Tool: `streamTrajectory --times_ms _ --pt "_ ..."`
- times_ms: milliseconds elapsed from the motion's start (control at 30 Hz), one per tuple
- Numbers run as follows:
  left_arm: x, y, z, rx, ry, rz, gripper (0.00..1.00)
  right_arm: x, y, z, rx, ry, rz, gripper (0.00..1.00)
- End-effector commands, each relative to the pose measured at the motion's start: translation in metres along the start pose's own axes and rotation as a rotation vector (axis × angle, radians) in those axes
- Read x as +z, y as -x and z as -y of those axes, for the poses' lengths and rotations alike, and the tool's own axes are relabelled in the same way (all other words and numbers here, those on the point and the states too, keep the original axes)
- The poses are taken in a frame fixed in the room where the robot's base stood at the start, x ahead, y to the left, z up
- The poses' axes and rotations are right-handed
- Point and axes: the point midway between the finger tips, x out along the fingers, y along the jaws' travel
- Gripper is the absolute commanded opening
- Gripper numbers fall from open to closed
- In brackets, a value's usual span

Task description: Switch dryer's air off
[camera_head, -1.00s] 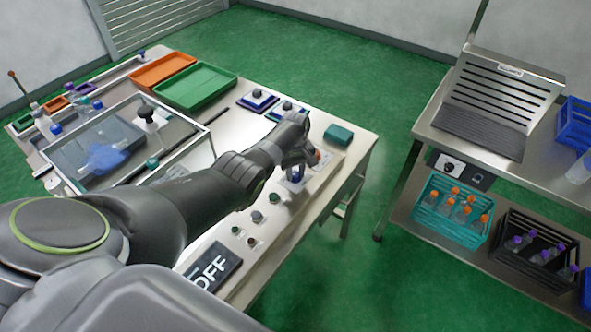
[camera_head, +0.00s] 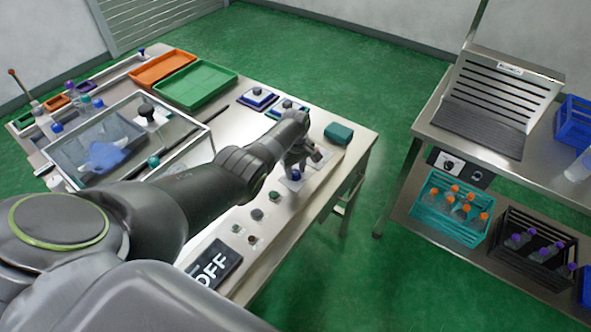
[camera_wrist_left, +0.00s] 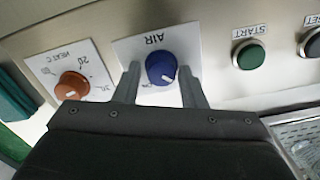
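The blue AIR knob (camera_wrist_left: 162,67) sits on a white label plate in the left wrist view, which shows the panel upside down. Its white mark points to the lower right there. My left gripper (camera_wrist_left: 158,70) is open, one finger on each side of the knob, with a visible gap at each side. In the head view the left gripper (camera_head: 299,165) is over the panel at the table's right end, and the blue knob (camera_head: 296,174) shows below it. My right gripper is not in view.
In the left wrist view an orange HEAT knob (camera_wrist_left: 72,85) is left of the AIR knob, and a green START button (camera_wrist_left: 250,55) is to its right. A teal box (camera_head: 339,134) stands near the table corner. A black OFF sign (camera_head: 215,265) is at the front.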

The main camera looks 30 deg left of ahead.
Motion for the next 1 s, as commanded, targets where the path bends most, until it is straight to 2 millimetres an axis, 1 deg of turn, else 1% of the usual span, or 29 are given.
streamTrajectory --times_ms 33,100,333,467,567,700,767,1000 --pt "0.000 0.000 0.000 0.000 0.000 0.000 0.44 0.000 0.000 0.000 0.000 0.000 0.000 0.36" --pt "0.000 -0.001 0.001 -0.001 -0.001 0.001 0.50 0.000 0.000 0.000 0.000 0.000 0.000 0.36" --pt "0.001 -0.001 0.001 -0.003 -0.001 0.003 0.50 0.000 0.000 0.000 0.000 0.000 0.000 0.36" --pt "0.001 0.003 0.001 -0.003 -0.002 0.003 0.50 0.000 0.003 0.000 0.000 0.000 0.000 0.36" --pt "0.001 0.013 0.000 -0.001 -0.002 0.002 0.50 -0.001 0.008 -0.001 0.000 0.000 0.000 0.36" --pt "0.001 0.034 0.001 -0.001 -0.003 0.001 0.50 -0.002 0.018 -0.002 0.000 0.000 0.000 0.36" --pt "0.000 0.042 0.000 0.001 -0.002 0.001 0.50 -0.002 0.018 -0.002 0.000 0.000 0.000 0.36" --pt "0.000 0.080 0.000 0.001 -0.003 0.001 0.50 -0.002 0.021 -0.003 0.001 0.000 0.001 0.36"
